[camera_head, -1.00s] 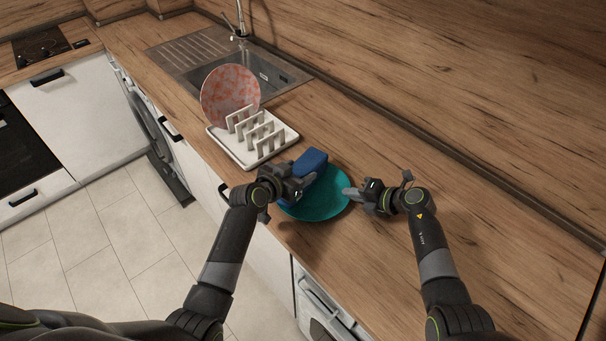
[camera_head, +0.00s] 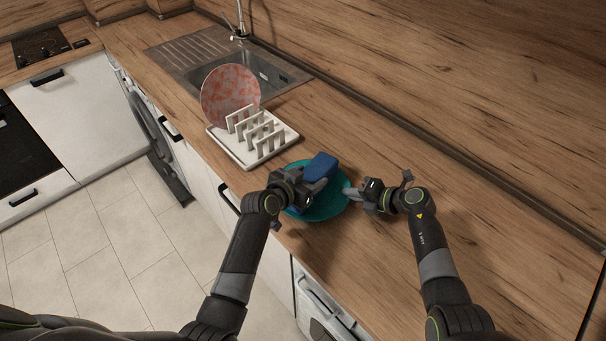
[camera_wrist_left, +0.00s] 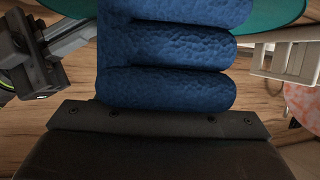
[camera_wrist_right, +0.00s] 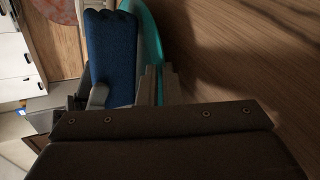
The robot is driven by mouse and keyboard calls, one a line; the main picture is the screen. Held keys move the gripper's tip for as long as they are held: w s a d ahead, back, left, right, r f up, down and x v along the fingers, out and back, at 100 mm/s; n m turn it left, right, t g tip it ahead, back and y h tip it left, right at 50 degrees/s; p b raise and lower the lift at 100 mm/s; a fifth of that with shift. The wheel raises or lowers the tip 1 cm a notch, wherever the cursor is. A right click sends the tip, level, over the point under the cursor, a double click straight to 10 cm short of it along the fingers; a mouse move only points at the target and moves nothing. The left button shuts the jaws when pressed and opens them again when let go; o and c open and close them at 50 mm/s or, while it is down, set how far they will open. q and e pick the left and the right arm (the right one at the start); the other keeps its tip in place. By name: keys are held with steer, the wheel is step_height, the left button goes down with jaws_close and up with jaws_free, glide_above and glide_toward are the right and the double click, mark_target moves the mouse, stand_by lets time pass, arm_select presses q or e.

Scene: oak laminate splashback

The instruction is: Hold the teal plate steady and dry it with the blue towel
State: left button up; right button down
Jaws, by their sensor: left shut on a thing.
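The folded blue towel (camera_head: 321,166) is over the plate, and fills the middle of the left wrist view (camera_wrist_left: 165,50). My left gripper (camera_head: 313,187) is shut on the towel, above the plate; the towel hides its fingertips in its wrist view. My right gripper (camera_head: 350,192) is at the plate's right rim. Its fingers (camera_wrist_right: 162,85) are close together with the rim between them.
A white dish rack (camera_head: 243,150) stands behind the plate, holding an orange-patterned plate (camera_head: 230,92) upright. The steel sink (camera_head: 250,75) lies beyond it. The worktop to the right (camera_head: 470,230) is clear. The worktop's front edge is close to the plate's left side.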

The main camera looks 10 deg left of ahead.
steer(key=shift+f, duration=0.1)
arm_select(q)
steer(key=shift+w+a+f, duration=0.1)
steer(key=shift+w+a, duration=0.3)
steer(key=shift+a, duration=0.45)
steer(key=shift+w+a+f, duration=0.1)
steer(key=shift+w+a, duration=0.3)
steer(key=shift+a, duration=0.4)
steer(key=shift+d, duration=0.1)
steer(key=shift+s+d+r, duration=0.1)
steer(key=shift+s+d, duration=0.25)
steer(key=shift+d, duration=0.3)
steer(key=shift+s+d, duration=0.35)
steer(key=shift+d, duration=0.3)
steer(key=shift+s+d, duration=0.1)
steer(key=shift+d, duration=0.15)
steer(key=shift+r, duration=0.1)
steer(key=shift+w+a, duration=0.3)
steer(key=shift+a, duration=0.25)
steer(key=shift+w+a, duration=0.25)
steer(key=shift+a, duration=0.25)
steer(key=shift+w+a, duration=0.25)
steer(key=shift+a, duration=0.35)
steer(key=shift+f, duration=0.2)
